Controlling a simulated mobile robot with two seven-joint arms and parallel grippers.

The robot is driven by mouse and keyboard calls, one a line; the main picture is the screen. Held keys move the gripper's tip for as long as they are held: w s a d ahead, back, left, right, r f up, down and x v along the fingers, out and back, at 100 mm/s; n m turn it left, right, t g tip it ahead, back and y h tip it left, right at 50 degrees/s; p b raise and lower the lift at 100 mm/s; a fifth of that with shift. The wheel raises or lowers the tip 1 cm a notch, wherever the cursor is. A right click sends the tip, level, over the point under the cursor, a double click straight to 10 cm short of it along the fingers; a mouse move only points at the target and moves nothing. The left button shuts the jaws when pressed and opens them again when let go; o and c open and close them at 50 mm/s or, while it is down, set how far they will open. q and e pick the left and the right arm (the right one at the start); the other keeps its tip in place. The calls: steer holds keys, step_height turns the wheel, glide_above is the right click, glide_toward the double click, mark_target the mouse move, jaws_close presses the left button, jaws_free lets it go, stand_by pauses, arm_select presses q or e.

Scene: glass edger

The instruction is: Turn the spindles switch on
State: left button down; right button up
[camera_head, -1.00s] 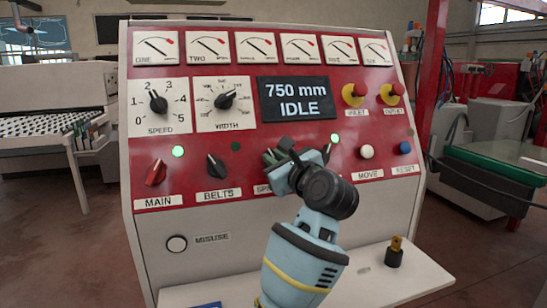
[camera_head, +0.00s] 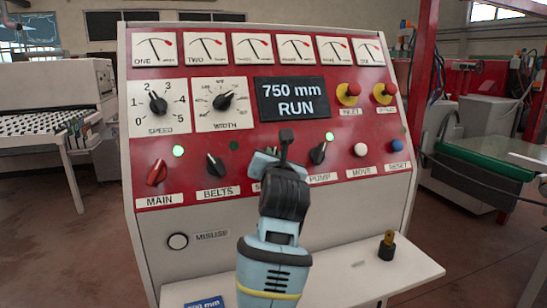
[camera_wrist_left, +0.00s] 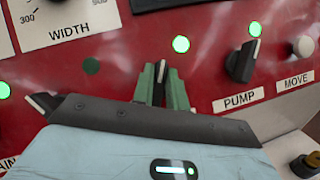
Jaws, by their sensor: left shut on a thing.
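The spindles switch (camera_wrist_left: 159,84) is a dark knob with a pale pointer line, pointing roughly up in the left wrist view. The green fingers of my left gripper (camera_wrist_left: 162,88) are shut on it, one on each side. A lit green lamp (camera_wrist_left: 181,44) is just above it. In the head view my left gripper (camera_head: 271,152) and wrist cover this switch, its lamp and most of its label. The display (camera_head: 292,98) reads "750 mm RUN". My right gripper is not in view.
The belts switch (camera_head: 216,165) with its unlit lamp (camera_head: 234,146) is on the left, the pump switch (camera_head: 318,152) with its lit lamp (camera_head: 329,136) on the right. The red main switch (camera_head: 156,172) is farther left. A white shelf (camera_head: 350,270) juts out below.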

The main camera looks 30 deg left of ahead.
arm_select(q)
steer(key=shift+m+h, duration=0.4)
steer(key=shift+m, duration=0.3)
steer(key=c, duration=1.4)
jaws_free()
steer(key=v, duration=0.8)
steer(key=shift+f, duration=0.15)
